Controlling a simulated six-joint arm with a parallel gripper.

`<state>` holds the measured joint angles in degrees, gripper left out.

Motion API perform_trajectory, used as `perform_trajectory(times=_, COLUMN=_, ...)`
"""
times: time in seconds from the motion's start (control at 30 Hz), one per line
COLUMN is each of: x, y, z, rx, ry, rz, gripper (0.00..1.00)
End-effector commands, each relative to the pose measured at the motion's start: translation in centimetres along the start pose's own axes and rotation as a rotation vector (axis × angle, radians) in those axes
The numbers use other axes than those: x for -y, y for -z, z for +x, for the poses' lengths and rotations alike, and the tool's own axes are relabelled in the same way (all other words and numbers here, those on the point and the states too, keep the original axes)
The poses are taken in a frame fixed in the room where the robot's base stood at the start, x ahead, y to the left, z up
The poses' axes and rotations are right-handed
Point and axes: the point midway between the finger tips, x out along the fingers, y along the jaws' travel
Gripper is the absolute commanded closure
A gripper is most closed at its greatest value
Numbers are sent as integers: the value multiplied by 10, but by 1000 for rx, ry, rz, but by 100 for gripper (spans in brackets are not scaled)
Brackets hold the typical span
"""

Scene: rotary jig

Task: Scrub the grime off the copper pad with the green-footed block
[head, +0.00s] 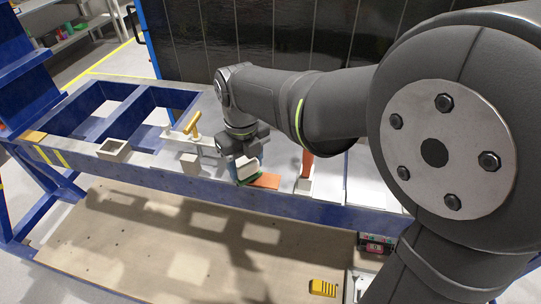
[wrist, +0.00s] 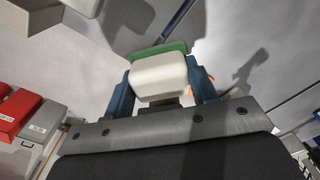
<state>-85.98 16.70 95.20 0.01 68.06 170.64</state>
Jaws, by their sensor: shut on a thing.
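My gripper (head: 240,153) is shut on a cream block with a green foot (head: 247,168), over the jig's top surface. In the wrist view the green-footed block (wrist: 158,76) sits between the two blue-grey fingers (wrist: 160,90), its green foot showing on the far side. The copper pad (head: 267,181) lies on the bench just right of the block in the head view. The block's foot is at or just above the pad's left edge; I cannot tell whether they touch. Any grime on the pad is too small or hidden to make out. A sliver of orange shows beside the right finger in the wrist view.
A yellow-handled clamp (head: 192,126) stands left of my gripper, with an open square box (head: 114,150) further left. A red-orange upright part (head: 307,163) stands right of the pad. In the wrist view, red and grey bins (wrist: 30,125) are at the left.

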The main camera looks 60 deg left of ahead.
Motion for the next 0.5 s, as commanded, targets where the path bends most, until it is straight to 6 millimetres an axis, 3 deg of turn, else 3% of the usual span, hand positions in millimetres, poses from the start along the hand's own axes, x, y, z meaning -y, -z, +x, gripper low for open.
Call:
perform_trajectory(times=0.1, x=-3, y=-4, z=-4, rx=0, ry=0, rz=1, gripper=69)
perform_trajectory(times=0.2, x=-3, y=-4, z=-24, rx=2, ry=0, rz=1, gripper=69)
perform_trajectory(times=0.5, x=-3, y=-4, z=-50, rx=2, ry=0, rz=1, gripper=69)
